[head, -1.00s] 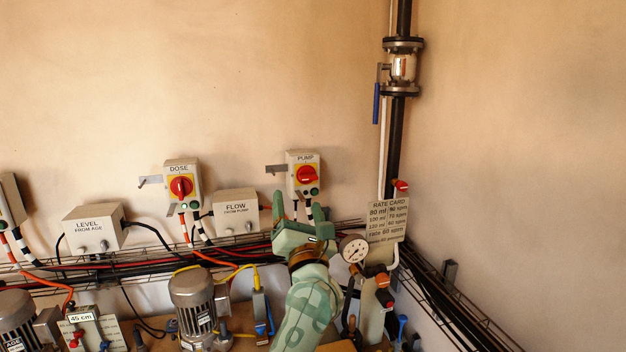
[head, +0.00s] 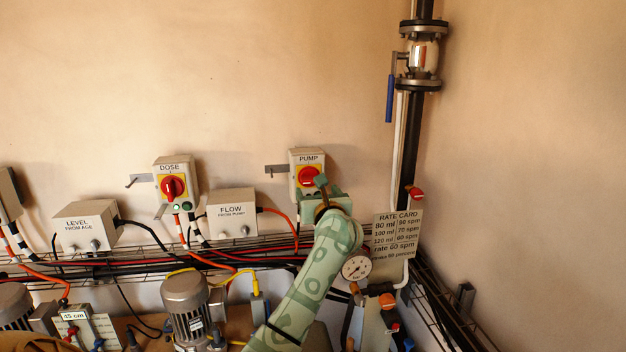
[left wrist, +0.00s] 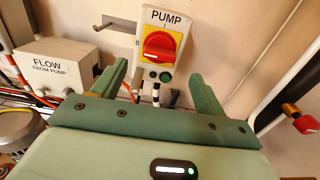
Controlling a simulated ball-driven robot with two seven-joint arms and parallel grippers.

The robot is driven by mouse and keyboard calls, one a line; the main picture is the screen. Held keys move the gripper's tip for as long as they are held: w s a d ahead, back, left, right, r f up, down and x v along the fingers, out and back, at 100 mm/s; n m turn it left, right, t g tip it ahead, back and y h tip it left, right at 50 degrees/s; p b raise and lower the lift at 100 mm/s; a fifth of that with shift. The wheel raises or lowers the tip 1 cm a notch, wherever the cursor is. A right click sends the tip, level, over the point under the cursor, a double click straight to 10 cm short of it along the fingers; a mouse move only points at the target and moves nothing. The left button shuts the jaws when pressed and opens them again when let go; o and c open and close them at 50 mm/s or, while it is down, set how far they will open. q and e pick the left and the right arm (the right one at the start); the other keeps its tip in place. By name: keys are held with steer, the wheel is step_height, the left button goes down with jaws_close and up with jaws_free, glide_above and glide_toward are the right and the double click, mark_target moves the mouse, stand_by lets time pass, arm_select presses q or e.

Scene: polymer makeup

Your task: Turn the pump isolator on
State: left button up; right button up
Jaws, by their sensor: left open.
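The pump isolator (head: 296,157) is a pale box labelled PUMP on the back wall, with a red rotary knob (head: 308,175) on a yellow plate. In the left wrist view the red knob (left wrist: 158,46) lies roughly level, tilted a little, below the label, with a green button (left wrist: 165,77) under it. My left gripper (head: 311,189) is just in front of and below the knob in the head view. In the left wrist view its fingers (left wrist: 158,82) are spread wide, below and either side of the isolator, with nothing between them. My right gripper is not seen.
The FLOW box (head: 232,213) and DOSE isolator (head: 177,180) are to the left. A cable tray (head: 140,262) runs below. A gauge (head: 356,268), rate card (head: 397,232) and black vertical pipe (head: 411,140) stand to the right. A hasp (head: 276,170) juts from the isolator's left side.

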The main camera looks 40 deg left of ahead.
mark_target(312, 182)
arm_select(q)
steer(key=x, duration=0.7)
steer(key=shift+a, duration=0.1)
steer(key=shift+w+a, duration=0.15)
steer(key=shift+w, duration=0.05)
steer(key=shift+s, duration=0.1)
steer(key=c, duration=1)
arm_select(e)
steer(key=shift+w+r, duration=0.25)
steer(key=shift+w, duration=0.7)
